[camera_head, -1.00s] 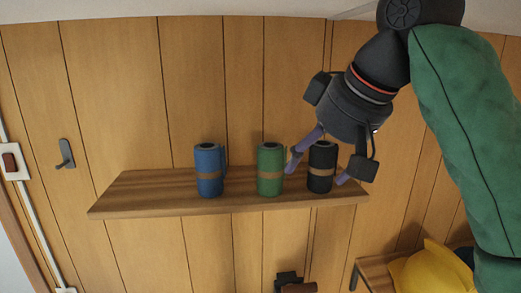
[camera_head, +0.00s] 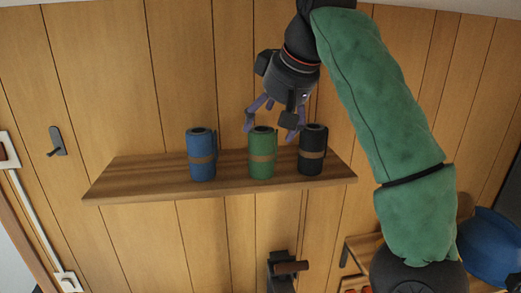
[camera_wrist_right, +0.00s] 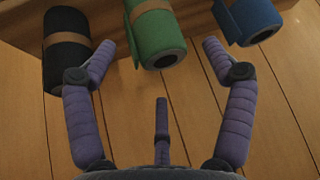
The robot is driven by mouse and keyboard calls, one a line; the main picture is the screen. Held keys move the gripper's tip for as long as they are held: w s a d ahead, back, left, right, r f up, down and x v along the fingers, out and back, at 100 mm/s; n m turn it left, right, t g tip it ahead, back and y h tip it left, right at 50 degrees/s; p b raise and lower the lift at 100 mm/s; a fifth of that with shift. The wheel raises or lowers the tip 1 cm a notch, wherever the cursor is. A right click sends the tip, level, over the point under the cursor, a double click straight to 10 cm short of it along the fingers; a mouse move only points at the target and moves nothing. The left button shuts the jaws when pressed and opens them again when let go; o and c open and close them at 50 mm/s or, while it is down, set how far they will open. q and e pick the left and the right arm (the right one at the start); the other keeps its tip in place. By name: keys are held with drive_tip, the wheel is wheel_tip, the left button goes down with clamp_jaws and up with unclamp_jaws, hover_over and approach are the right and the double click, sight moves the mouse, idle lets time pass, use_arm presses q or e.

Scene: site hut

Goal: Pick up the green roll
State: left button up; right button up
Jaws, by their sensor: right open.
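The green roll (camera_head: 263,156) stands upright in the middle of a wooden wall shelf (camera_head: 130,178), with a tan band around it. It also shows in the right wrist view (camera_wrist_right: 155,35), top centre, between the fingertips' sides but beyond them. In the right wrist view my purple fingers (camera_wrist_right: 158,55) are spread wide. My left gripper is not in view.
A blue roll (camera_head: 201,154) stands left of the green one and a black roll (camera_head: 312,152) close on its right. A wall hook (camera_head: 56,142) is at the left. A blue object (camera_head: 490,245) sits lower right. The shelf's left part is bare.

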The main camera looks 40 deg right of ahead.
sight(267, 132)
drive_tip(key=shift+x, duration=1.85)
drive_tip(key=shift+w+d+f, duration=0.1)
drive_tip(key=shift+w+f, duration=0.15)
drive_tip(key=shift+f, duration=0.3)
drive_tip(key=shift+s, duration=0.1)
drive_tip(key=shift+c, duration=0.3)
drive_tip(key=c, duration=1.1)
